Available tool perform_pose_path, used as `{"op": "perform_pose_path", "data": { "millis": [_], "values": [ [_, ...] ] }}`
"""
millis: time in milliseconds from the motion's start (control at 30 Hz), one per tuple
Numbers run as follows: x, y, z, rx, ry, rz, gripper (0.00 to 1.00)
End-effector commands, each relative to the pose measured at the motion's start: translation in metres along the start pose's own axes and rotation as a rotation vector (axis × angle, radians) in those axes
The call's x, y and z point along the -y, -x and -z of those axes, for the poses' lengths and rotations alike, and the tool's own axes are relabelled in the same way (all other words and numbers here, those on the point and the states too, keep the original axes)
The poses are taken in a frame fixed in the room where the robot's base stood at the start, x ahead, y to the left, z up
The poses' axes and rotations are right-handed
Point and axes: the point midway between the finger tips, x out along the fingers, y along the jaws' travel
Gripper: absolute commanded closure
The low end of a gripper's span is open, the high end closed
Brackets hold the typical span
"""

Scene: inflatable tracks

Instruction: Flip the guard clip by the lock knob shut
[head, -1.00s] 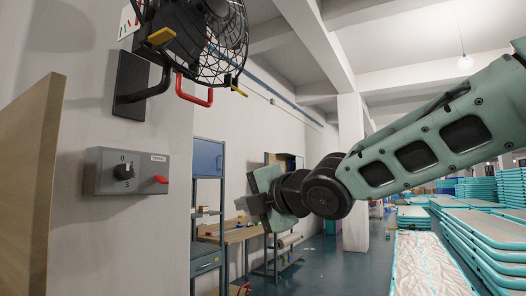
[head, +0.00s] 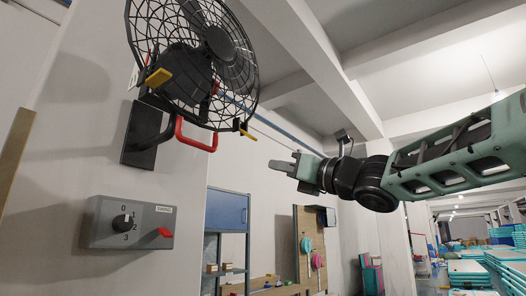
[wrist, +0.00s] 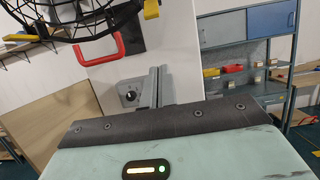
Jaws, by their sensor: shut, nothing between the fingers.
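The wall fan (head: 190,60) hangs at the upper left in the head view, inside a black wire guard. One yellow clip (head: 159,77) sticks out at the guard's left and another yellow clip (head: 247,134) sits at its lower right rim. I cannot tell which part is the lock knob. The wrist view shows a yellow clip (wrist: 151,9) at the top and another yellow piece (wrist: 20,37) at the left. My gripper (head: 282,165) is shut and empty, pointing left, below and right of the fan, apart from it. Its fingers (wrist: 158,85) show in the wrist view.
A grey control box (head: 100,232) with a numbered dial and red lever is on the wall below. Blue shelving (head: 228,212) stands behind. The air between gripper and fan looks clear.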

Motion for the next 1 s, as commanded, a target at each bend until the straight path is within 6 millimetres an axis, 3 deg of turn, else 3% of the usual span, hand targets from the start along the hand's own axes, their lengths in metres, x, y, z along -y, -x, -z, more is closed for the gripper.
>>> {"op": "perform_pose_path", "data": {
  "millis": [167, 567, 800, 1000],
  "values": [
    [0.0, -0.021, -0.003, -0.002, -0.001, -0.001, 1.0],
    [0.0, -0.102, -0.004, -0.002, -0.003, -0.001, 1.0],
    [0.0, -0.089, -0.033, 0.0, -0.002, 0.001, 1.0],
    [0.0, -0.085, -0.038, 0.0, -0.002, 0.001, 1.0]
  ]
}}
